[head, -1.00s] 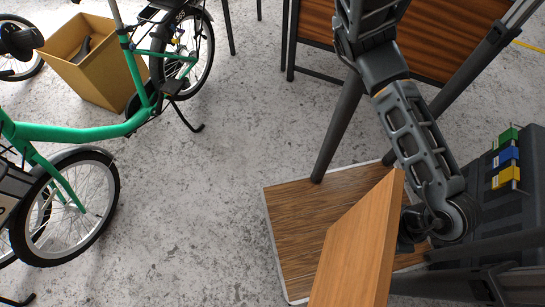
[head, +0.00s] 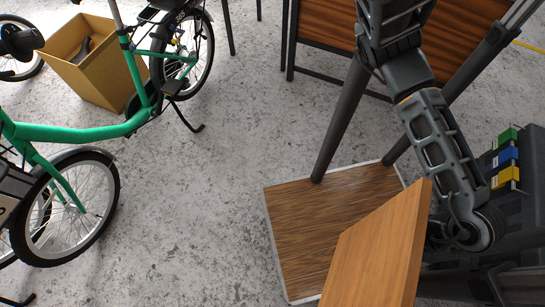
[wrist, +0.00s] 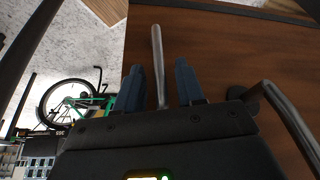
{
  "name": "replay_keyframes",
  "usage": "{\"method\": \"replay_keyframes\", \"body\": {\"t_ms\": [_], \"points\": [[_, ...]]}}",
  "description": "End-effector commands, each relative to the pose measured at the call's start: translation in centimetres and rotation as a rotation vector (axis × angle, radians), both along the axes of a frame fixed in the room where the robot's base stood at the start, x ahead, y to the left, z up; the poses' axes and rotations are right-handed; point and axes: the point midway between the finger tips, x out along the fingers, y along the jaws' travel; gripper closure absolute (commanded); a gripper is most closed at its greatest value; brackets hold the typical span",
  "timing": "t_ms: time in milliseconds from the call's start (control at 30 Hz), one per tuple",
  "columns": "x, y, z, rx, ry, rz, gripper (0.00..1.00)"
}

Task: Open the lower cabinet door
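A wooden door panel (head: 372,262) stands swung out at the bottom of the head view, its edge turned to the camera. My arm reaches down on its right side, and my gripper is hidden behind the panel there. In the wrist view, my gripper (wrist: 160,66) shows two blue fingers spread apart in front of a brown wooden face (wrist: 215,50). A grey metal bar handle (wrist: 156,42) runs between the fingers, with gaps visible on both sides. A second bent metal bar (wrist: 290,122) shows at the right.
A brown wood-grain platform (head: 310,225) lies on the floor beside the panel. A dark case with coloured clips (head: 507,157) is at the right. A green bike (head: 70,132) and a box (head: 95,70) are at the left. Floor between is clear.

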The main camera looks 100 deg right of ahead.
Motion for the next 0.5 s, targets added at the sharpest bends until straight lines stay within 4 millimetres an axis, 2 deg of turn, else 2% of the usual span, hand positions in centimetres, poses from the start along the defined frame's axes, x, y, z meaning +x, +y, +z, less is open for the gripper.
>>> {"method": "replay_keyframes", "body": {"t_ms": [267,500], "points": [[-0.3,0.1,0.5,0.000,0.001,-0.001,0.62],[-1.7,0.6,4.0,0.000,0.002,-0.004,0.62]]}}
